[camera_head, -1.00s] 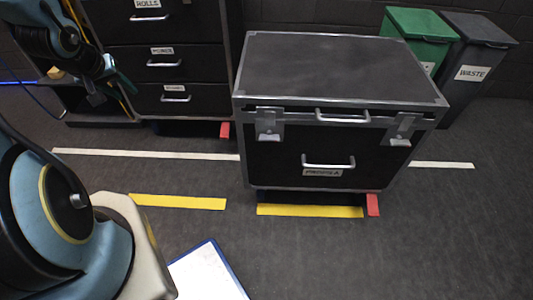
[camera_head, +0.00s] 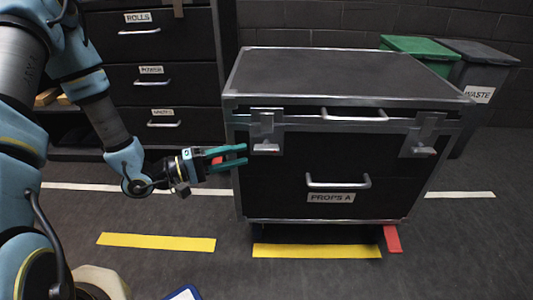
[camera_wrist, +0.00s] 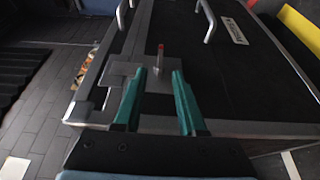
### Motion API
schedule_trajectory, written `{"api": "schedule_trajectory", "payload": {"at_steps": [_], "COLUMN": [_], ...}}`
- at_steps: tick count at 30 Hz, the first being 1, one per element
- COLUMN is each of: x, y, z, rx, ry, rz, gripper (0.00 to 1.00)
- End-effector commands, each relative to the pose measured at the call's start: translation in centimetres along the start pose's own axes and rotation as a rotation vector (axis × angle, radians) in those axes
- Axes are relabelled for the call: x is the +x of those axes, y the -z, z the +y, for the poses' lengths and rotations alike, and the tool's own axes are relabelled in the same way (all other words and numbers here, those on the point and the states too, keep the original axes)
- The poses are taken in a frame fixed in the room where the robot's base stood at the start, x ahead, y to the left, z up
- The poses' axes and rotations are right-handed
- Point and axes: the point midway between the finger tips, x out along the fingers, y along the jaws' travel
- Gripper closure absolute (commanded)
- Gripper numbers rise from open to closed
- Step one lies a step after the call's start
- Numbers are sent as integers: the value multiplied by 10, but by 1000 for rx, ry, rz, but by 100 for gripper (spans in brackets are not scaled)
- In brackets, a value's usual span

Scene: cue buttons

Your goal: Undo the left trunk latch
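The black trunk (camera_head: 285,178) with metal edges and a "PROPS A" label stands on the floor right of centre. Its left latch (camera_head: 265,132) is a metal plate with a lever on the upper left of the front. The right latch (camera_head: 425,137) sits at the upper right. My gripper (camera_head: 243,156) is just left of and slightly below the left latch, fingers pointing right. In the wrist view, its two green fingers (camera_wrist: 156,98) are apart with nothing between them. The red-tipped latch lever (camera_wrist: 159,58) stands ahead of the fingertips, apart from them.
A black drawer cabinet (camera_head: 155,75) stands at the back left. A green bin (camera_head: 415,52) and a grey waste bin (camera_head: 480,75) stand behind the trunk at right. Yellow floor strips (camera_head: 157,242) lie in front; the floor at lower right is clear.

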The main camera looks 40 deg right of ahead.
Motion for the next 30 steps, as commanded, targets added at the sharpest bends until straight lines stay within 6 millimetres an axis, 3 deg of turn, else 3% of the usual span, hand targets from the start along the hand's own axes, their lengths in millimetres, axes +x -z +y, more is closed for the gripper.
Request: {"api": "schedule_trajectory", "payload": {"at_steps": [6, 12, 25, 30], "x": [43, 70, 81, 81], "y": [0, 0, 1, 1], "z": [-2, -1, 0, 0], "rx": [3, 4, 3, 3], "ry": [1, 2, 3, 3], "rz": [-3, -2, 2, 2], "gripper": [60, 60, 60, 77]}}
